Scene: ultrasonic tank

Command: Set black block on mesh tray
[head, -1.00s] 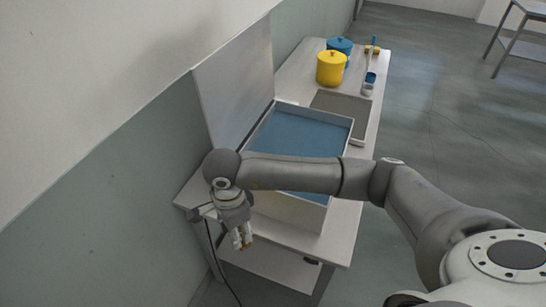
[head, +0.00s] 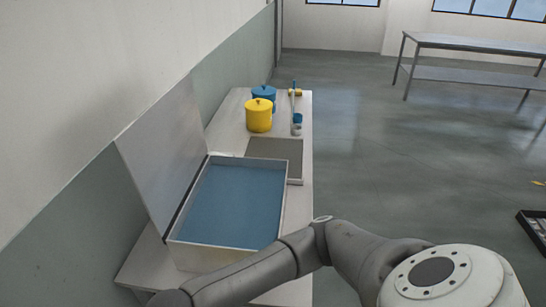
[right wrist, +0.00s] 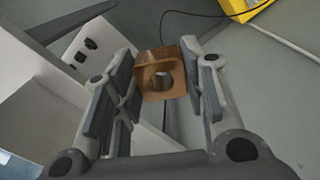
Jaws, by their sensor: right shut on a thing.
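My right gripper (right wrist: 163,80) is shut on a copper-brown piece with a round hole (right wrist: 152,94), held between the fingertips in the right wrist view. In the head view my right arm reaches to the bottom left, and its gripper is outside the frame. A shallow grey tray (head: 274,149) lies on the bench just beyond the water-filled tank; its mesh cannot be made out. I cannot pick out a black block for certain in either view. My left gripper is not in view.
The open tank (head: 225,246) holds blue water, with its lid raised (head: 165,150) on the left. Yellow (head: 259,116) and blue (head: 264,92) lidded pots stand farther back. A metal table (head: 470,43) is at the far right. A yellow item (right wrist: 243,8) lies beyond the gripper.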

